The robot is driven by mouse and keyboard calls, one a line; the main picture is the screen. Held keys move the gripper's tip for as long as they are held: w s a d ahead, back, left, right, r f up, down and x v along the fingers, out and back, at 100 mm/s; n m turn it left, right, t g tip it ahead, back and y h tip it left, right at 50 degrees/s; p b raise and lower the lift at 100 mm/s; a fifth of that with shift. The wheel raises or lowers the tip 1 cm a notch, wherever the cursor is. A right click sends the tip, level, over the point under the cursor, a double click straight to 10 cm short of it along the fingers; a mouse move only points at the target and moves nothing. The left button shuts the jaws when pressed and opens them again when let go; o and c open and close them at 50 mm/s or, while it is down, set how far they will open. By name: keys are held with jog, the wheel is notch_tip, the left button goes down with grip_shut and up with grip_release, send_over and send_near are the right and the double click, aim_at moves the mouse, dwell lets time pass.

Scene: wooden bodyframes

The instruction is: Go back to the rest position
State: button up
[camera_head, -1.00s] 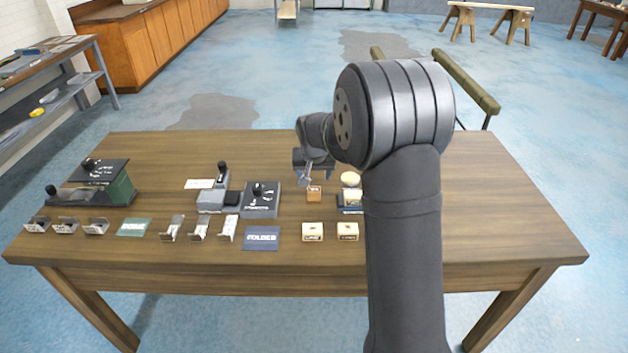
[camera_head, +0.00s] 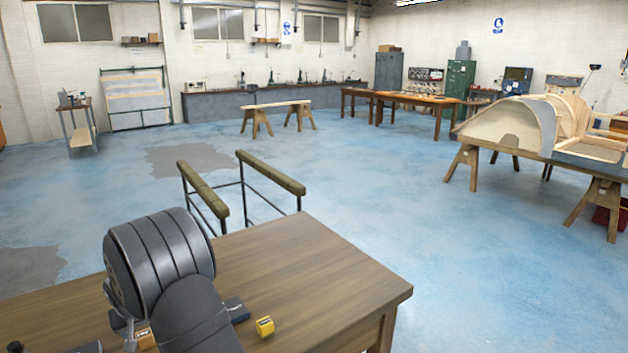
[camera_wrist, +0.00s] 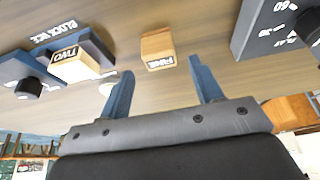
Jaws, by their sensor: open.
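My gripper (camera_wrist: 162,86) is open in the wrist view, its two blue-grey fingers spread with nothing between them. A small wooden block marked "FINE" (camera_wrist: 158,50) stands on the table beyond the fingertips, apart from them. A wooden block marked "TWO" (camera_wrist: 76,66) sits in the dark holder marked "BLOCK VICE" (camera_wrist: 28,68), left of the fingers. In the head view my arm fills the lower left, over the table (camera_head: 315,275), and mostly hides the gripper. A wooden block (camera_head: 147,338) shows partly beside it.
A dark box with a numbered dial (camera_wrist: 275,35) stands right of the fingers. A yellow block (camera_head: 264,326) lies on the table right of my arm. Padded parallel rails (camera_head: 270,172) stand behind the table. The table's right part is clear.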

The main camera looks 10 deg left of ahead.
jog(key=x, duration=0.4)
jog(key=shift+w+f, duration=0.1)
jog(key=shift+f, duration=0.25)
jog(key=shift+w+a+f, duration=0.1)
jog(key=shift+a, duration=0.1)
jog(key=shift+r, duration=1.55)
jog(key=shift+d, duration=0.1)
